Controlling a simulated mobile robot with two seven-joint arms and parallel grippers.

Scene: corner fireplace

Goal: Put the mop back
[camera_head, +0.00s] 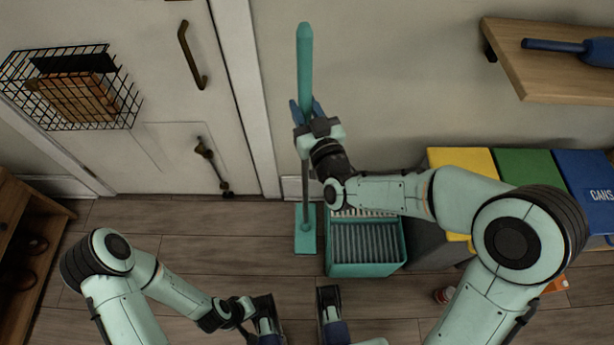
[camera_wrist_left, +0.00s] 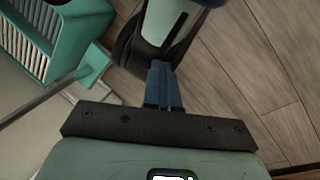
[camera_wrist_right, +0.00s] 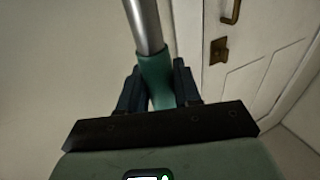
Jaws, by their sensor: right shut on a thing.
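The mop has a teal grip (camera_head: 305,60), a thin grey pole and a flat teal head (camera_head: 305,243). It stands nearly upright near the wall, with its head low at the floor, just left of the teal slatted bucket (camera_head: 365,272). My right gripper (camera_head: 308,110) is shut around the lower part of the grip. The right wrist view shows its fingers on both sides of the teal sleeve (camera_wrist_right: 156,78), with the metal pole beyond. My left gripper (camera_wrist_left: 163,82) is low near my base, its blue fingers together and empty. The left wrist view also shows the mop head (camera_wrist_left: 94,66).
A white door (camera_head: 160,130) with a wire basket (camera_head: 110,100) is on the left. Yellow, green and blue bins (camera_head: 525,165) stand right of the bucket, below a wooden shelf (camera_head: 545,80). A wooden rack (camera_head: 25,225) is at far left. Floor is clear before the door.

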